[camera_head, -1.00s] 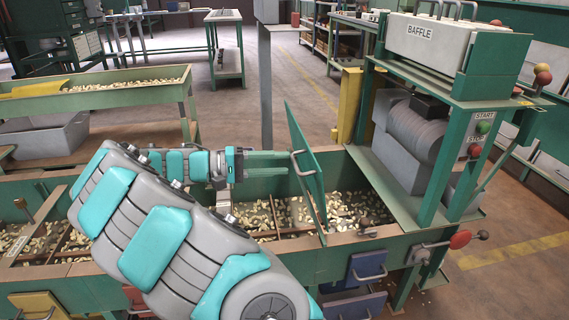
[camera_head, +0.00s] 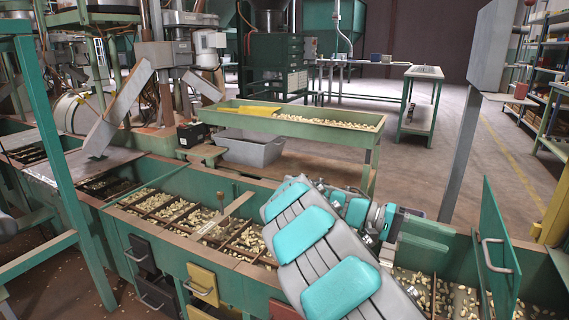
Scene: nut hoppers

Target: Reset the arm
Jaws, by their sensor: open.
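My arm (camera_head: 318,245), grey with teal pads, reaches up from the bottom of the picture over the long green hopper trough. My gripper (camera_head: 448,232) is at its end, pointing right, open, with nothing seen between its fingers. It is above the trough, left of an upright green panel (camera_head: 497,240) with a metal handle (camera_head: 492,256). A gap shows between the fingertips and the panel.
Behind are a green tray table (camera_head: 300,122), a grey tub (camera_head: 248,148) and a grey post (camera_head: 460,155). Open floor lies at the back right.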

